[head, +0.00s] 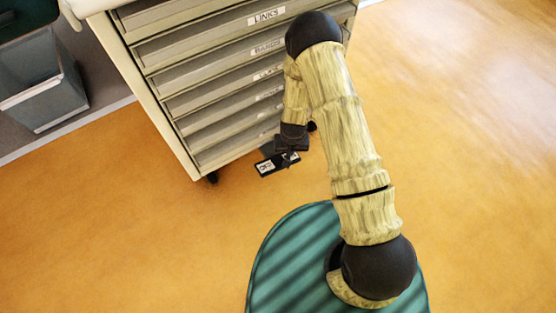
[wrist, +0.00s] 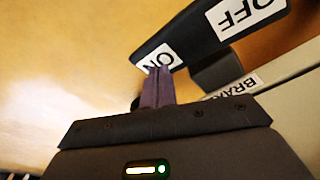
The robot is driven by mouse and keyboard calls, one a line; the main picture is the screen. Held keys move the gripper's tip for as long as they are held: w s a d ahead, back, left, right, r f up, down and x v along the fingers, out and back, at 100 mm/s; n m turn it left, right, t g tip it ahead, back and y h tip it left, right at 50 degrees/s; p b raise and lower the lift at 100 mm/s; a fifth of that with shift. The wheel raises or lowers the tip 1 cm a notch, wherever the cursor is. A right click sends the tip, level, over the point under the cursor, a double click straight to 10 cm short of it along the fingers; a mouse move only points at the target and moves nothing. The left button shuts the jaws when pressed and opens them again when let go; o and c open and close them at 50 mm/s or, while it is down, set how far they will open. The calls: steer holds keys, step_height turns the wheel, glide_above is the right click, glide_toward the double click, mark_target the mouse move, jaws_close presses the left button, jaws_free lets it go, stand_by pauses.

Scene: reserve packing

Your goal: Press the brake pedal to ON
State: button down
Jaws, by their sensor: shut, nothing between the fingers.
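The brake pedal (head: 277,165) is a black rocker bar at the foot of the drawer cabinet, with a white OFF label at its left end and a white ON label at its right end. In the wrist view the pedal (wrist: 190,36) runs across the top, and my gripper (wrist: 158,72) points at the ON end. The shut fingers partly cover the ON label (wrist: 160,58). I cannot tell whether they touch the pedal. In the head view my gripper (head: 289,160) is over the pedal's right end and hides part of it.
The drawer cabinet (head: 186,76) stands on castors, with labelled drawers such as LINKS. A BRAKE label (wrist: 238,88) sits on its pale lower edge beside the pedal. A grey bin (head: 45,88) stands at the upper left. The orange floor (head: 110,230) around is clear.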

step_height(320, 180, up, 7)
steer(key=p, duration=0.6)
steer(key=shift+f, duration=0.2)
steer(key=shift+s, duration=0.1)
stand_by(0.5)
